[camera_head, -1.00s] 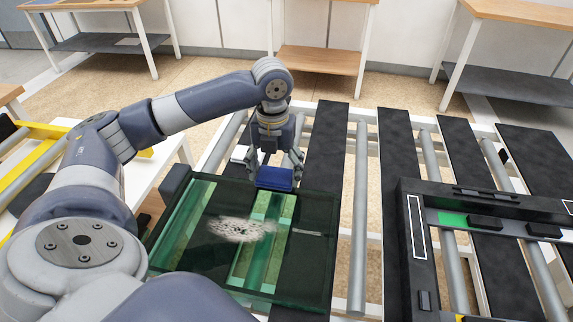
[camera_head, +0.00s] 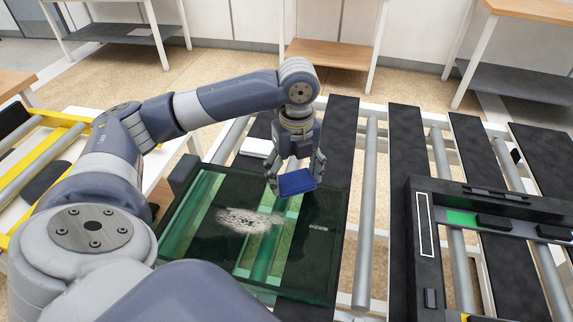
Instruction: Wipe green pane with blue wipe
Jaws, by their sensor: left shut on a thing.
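The green pane (camera_head: 205,255) is a see-through glass sheet lying flat over the rollers and black slats at the lower middle. A whitish speckled smudge (camera_head: 250,221) lies near its middle, with a small pale streak (camera_head: 318,228) to the right. The blue wipe (camera_head: 297,182) is a small blue block. My left gripper (camera_head: 295,172) is shut on it, over the far part of the pane, beyond and right of the smudge. I cannot tell whether the wipe touches the glass. My right gripper is out of view.
A black frame (camera_head: 422,265) with a green patch and dark blocks lies on the slats at the right. A white object (camera_head: 257,147) sits behind the pane. A yellow-railed roller rack (camera_head: 45,165) is at the left. Wooden benches (camera_head: 330,55) stand at the back.

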